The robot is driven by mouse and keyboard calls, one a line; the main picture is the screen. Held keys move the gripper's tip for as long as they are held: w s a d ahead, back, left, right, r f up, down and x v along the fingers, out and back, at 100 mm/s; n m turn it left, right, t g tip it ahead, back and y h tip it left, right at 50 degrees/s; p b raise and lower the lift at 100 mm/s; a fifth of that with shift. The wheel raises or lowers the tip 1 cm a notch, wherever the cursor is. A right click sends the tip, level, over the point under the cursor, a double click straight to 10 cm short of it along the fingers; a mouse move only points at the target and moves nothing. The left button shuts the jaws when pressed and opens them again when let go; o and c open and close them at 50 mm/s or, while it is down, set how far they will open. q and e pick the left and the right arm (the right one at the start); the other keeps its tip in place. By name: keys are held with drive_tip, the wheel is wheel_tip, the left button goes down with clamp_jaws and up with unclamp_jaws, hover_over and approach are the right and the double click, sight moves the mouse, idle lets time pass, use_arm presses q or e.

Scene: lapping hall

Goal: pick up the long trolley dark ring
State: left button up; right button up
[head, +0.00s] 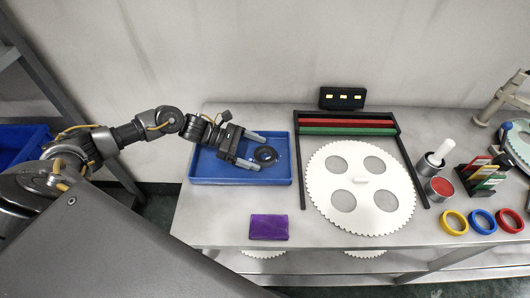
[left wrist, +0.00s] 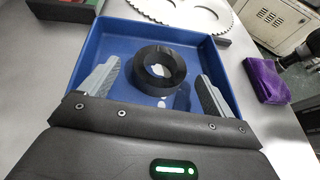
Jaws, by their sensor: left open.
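A dark ring (head: 265,155) lies in the blue tray (head: 284,181) on the table; it also shows in the left wrist view (left wrist: 172,66). My left gripper (head: 253,151) is over the tray, its two fingers spread. In the left wrist view the gripper (left wrist: 152,88) is open and empty, with the ring ahead of and between its fingertips. The ring appears apart from both fingers. My right gripper is in neither view.
A purple pouch (head: 269,227) lies in front of the tray. A large white toothed disc (head: 327,190) lies to the right, inside a dark frame. Yellow (head: 454,231), blue and red rings, cans and a small rack stand farther right.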

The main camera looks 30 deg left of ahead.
use_arm(q)
drive_tip(key=shift+x, duration=1.1)
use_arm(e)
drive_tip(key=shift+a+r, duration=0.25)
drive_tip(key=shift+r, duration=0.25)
use_arm(q)
drive_tip(key=shift+c, duration=1.1)
drive_tip(key=c, duration=1)
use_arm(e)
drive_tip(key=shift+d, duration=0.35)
use_arm(q)
drive_tip(key=shift+r, duration=0.15)
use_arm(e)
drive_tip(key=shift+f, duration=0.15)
